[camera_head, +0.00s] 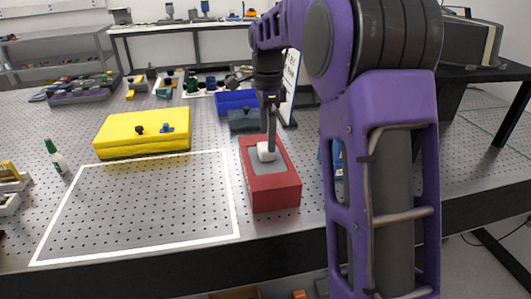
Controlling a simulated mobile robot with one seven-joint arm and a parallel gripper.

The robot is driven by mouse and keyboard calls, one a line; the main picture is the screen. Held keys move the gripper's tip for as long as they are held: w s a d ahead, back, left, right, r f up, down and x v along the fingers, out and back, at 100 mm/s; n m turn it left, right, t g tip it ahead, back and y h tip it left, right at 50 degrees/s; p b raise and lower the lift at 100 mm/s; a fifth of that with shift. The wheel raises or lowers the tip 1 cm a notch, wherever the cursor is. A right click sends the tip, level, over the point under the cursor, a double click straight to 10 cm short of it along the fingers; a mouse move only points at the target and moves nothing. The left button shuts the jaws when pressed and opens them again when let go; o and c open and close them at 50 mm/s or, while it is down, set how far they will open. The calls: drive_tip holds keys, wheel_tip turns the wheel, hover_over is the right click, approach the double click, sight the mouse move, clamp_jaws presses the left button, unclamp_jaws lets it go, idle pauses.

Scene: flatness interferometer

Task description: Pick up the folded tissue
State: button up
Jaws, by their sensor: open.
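A small white piece (265,153), which looks like the folded tissue, sits on the grey top of a red box (275,192) right of the white-outlined area. My gripper (269,146) points down over the red box, with its fingers right at the white piece. It is open. A dark finger shows along the right side of the white piece and partly hides it. I cannot tell whether the fingers touch the piece or stand around it.
A blue bin (236,101) and a white board (291,75) stand behind the red box. The white-outlined area (150,205) is clear. My arm hides part of the right side.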

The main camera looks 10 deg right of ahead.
sight(266, 147)
wheel_tip(266, 147, down, 5)
drive_tip(key=shift+a+r+b, duration=0.1)
drive_tip(key=shift+a+b, duration=0.05)
drive_tip(key=shift+b, duration=0.35)
drive_tip(key=c, duration=1.4)
wheel_tip(266, 147, up, 10)
drive_tip(key=shift+p, duration=1.05)
drive_tip(key=o, duration=0.7)
drive_tip(key=shift+s, duration=0.1)
drive_tip(key=c, duration=0.6)
